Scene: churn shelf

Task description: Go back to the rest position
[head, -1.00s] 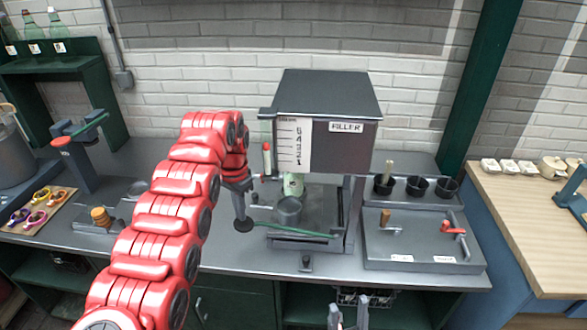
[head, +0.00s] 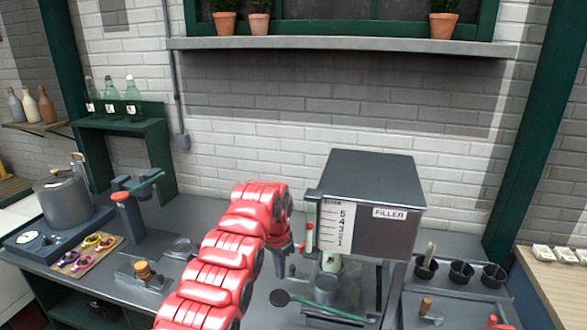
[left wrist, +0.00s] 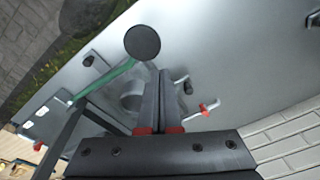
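My left arm, red and segmented, arches up from the bottom of the head view. Its gripper (head: 284,264) hangs down just left of the filler (head: 370,205), a dark box with a numbered white scale. In the left wrist view the two dark fingers (left wrist: 160,95) lie side by side with nothing seen between them. A grey cup (head: 326,289) stands under the filler, near a green lever with a dark round pad (head: 279,298). The pad (left wrist: 142,42) shows beyond the fingertips in the left wrist view. My right gripper is out of view.
A pot (head: 62,200), a board with coloured rings (head: 88,252) and a capping stand (head: 132,215) are at the left. Green bottles (head: 112,96) stand on a shelf. Black cups (head: 461,272) are right of the filler. A wooden counter (head: 550,285) lies far right.

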